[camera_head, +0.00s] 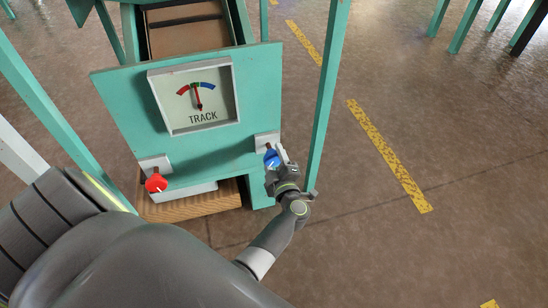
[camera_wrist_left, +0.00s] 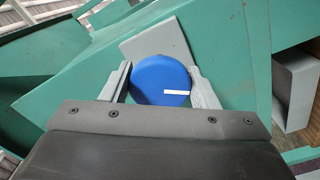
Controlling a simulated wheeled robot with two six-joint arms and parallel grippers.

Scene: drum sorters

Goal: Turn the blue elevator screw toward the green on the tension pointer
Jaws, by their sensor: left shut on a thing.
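The blue elevator screw (camera_head: 271,158) is a round knob on a grey plate at the lower right of the teal machine's front. My left gripper (camera_head: 278,160) is shut on it, with a finger on either side. The left wrist view shows the blue knob (camera_wrist_left: 161,80) between the two fingers, with a white mark low on its right. The tension gauge (camera_head: 195,95), labelled TRACK, has a coloured arc with red at the left and green right of the top. Its red pointer (camera_head: 198,98) stands nearly upright, leaning slightly left; the exact colour at its tip is hard to tell.
A red knob (camera_head: 156,183) sits on another plate at the machine's lower left. A teal post (camera_head: 325,95) stands close to the right of my left gripper. The floor (camera_head: 450,150) to the right is open, with yellow dashes.

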